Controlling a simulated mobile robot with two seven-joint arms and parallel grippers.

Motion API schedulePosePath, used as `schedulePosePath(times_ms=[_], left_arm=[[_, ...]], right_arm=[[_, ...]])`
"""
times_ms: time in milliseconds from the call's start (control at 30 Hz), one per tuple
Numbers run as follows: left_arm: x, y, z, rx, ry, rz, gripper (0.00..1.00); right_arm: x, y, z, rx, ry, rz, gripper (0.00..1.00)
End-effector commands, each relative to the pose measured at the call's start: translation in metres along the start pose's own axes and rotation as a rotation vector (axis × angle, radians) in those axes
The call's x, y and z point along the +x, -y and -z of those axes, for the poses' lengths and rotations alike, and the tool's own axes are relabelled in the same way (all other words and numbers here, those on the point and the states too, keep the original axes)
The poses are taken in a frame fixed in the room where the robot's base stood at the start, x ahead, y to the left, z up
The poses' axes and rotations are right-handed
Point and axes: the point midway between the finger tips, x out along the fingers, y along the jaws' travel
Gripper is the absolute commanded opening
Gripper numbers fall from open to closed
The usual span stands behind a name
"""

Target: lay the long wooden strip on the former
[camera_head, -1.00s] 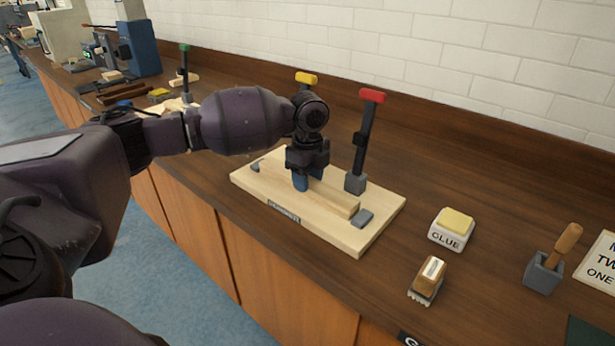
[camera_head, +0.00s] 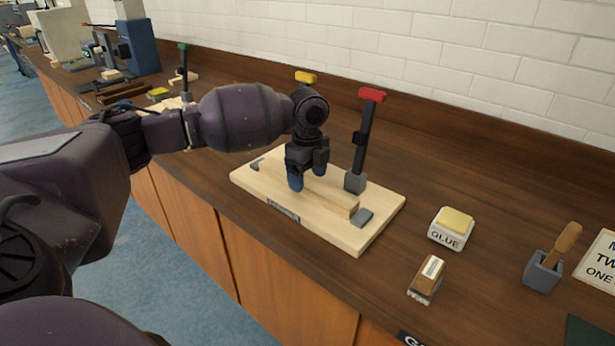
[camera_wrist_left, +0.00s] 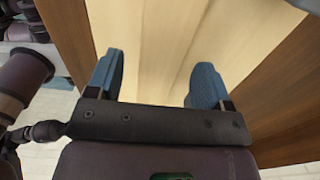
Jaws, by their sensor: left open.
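The long wooden strip (camera_head: 335,197) lies along the pale board of the former (camera_head: 250,184), with a small grey block (camera_head: 363,218) at its near right end and another (camera_head: 256,164) near its far left end. My left gripper (camera_head: 308,178) is at the strip's middle part, its blue fingers open and apart. In the left wrist view the strip (camera_wrist_left: 150,55) runs between the two spread fingers of the gripper (camera_wrist_left: 155,82). My arm and gripper hide some of the strip. My right gripper is not in view.
A red-topped lever (camera_head: 364,140) stands at the board's back edge; a yellow-topped one (camera_head: 306,77) is partly behind my gripper. Bench right of the board is partly clear.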

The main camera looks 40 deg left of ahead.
Motion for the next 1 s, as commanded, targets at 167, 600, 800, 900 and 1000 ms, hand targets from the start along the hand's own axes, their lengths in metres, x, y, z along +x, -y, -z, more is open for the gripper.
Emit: schedulePosePath(times_ms=[167, 600, 800, 900, 1000], left_arm=[[-0.043, 0.001, 0.000, 0.000, 0.000, 0.011, 0.74], [-0.099, 0.000, 0.000, 0.000, 0.001, 0.005, 0.74], [-0.102, 0.000, 0.000, 0.000, 0.000, 0.004, 0.74], [-0.102, 0.000, 0.000, 0.000, 0.000, 0.004, 0.74], [-0.102, 0.000, 0.000, 0.000, 0.000, 0.004, 0.74]], right_arm=[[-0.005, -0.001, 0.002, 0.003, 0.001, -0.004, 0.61], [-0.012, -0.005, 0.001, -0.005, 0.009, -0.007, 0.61], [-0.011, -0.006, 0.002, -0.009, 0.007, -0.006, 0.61], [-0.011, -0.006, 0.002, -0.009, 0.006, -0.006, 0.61], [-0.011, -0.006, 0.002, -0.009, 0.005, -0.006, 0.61]])
